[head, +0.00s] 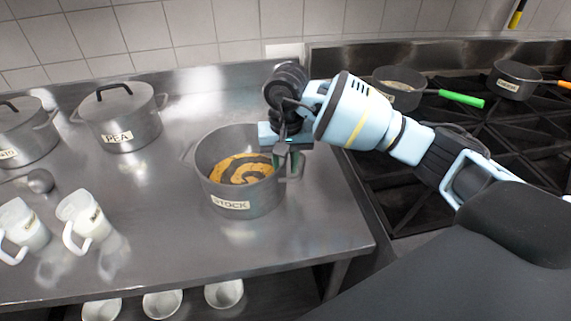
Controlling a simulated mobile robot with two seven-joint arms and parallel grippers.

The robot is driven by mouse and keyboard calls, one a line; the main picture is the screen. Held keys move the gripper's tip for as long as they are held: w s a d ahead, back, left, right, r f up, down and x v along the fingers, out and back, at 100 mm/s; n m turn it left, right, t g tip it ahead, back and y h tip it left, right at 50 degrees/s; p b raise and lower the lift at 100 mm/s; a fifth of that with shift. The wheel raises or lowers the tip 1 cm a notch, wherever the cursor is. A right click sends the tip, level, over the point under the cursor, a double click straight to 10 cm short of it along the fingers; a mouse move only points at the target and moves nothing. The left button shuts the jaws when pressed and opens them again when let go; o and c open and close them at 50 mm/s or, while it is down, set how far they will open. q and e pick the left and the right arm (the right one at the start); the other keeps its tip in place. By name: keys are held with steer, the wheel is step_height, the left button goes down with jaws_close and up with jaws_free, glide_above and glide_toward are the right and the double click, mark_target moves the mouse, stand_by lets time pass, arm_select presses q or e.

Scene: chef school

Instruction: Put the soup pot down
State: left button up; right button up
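The soup pot (245,193) is a grey metal pot labelled STOCK, without a lid. It holds an orange and dark swirled content (240,169). It is upright at the right part of the steel table; whether its base touches the top is hard to tell. My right gripper (286,164) points down at the pot's right side, with its fingers at the right handle, and looks shut on it. The fingertips are small and partly hidden by the handle and rim. My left gripper is out of view.
The steel table (150,240) has bare room left of the pot. A lidded PEA pot (123,125), another lidded pot (25,140), a ladle (40,181) and white jugs (85,215) stand left. The stove (400,180) with pans (399,97) is right. Bowls (162,303) sit below.

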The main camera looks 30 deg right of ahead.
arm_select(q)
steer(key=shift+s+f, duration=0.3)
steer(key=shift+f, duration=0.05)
arm_select(e)
step_height(320, 180, up, 12)
steer(key=shift+d+f, duration=0.1)
steer(key=shift+f, duration=0.1)
steer(key=shift+s+f, duration=0.1)
